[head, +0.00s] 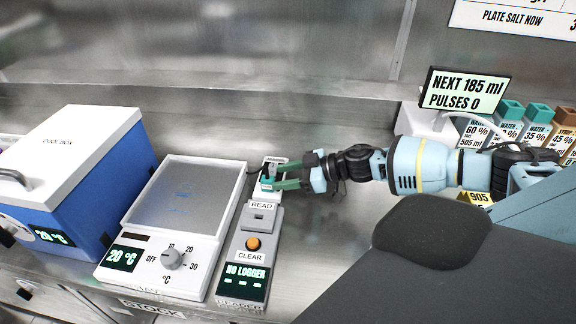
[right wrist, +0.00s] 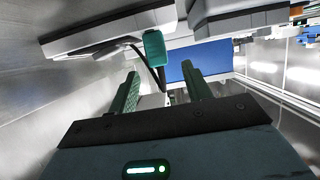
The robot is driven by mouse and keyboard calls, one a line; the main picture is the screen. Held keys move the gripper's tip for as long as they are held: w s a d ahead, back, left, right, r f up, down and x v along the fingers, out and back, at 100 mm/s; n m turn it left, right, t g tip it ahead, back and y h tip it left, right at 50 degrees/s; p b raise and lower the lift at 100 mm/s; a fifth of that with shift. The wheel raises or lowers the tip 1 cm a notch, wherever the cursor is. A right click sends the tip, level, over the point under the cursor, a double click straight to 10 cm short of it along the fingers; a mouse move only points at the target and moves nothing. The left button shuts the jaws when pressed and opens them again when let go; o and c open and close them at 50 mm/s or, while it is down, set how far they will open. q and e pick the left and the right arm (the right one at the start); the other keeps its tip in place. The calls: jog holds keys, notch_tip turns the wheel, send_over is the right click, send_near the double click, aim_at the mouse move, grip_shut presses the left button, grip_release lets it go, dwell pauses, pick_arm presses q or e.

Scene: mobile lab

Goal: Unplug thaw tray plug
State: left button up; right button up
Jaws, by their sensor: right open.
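The thaw tray (head: 185,197) is a white unit with a grey plate, a dial and a 20 °C display, left of centre in the head view. A small pale socket block (head: 268,193) stands to its right, behind the reader. A green plug (right wrist: 155,48) with a dark cord shows in the right wrist view; in the head view it is small and partly hidden by the fingers. My right gripper (head: 274,178) is open at the block, its green fingers reaching from the right. In the right wrist view, the plug appears between and beyond the fingertips (right wrist: 160,72). I cannot tell whether they touch it. My left gripper is not in view.
A grey reader (head: 254,220) with an orange button stands beside the thaw tray. A blue cool box (head: 80,180) is at the left. A display (head: 464,92) and several labelled bottles stand at the back right. A steel wall runs behind.

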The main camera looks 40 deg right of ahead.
aim_at(269, 175)
jog(key=x, duration=0.7)
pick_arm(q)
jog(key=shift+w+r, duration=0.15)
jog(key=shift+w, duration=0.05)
pick_arm(e)
jog(key=c, duration=1.1)
jog(key=shift+o, duration=0.2)
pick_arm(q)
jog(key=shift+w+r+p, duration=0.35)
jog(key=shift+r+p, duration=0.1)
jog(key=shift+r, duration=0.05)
pick_arm(e)
jog(key=shift+r, duration=0.5)
grip_shut()
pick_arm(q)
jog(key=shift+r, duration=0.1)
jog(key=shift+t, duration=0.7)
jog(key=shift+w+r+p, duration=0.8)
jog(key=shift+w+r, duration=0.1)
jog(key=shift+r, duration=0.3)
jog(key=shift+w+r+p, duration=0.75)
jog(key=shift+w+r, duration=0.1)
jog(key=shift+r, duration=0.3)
pick_arm(e)
jog(key=shift+r, duration=1.65)
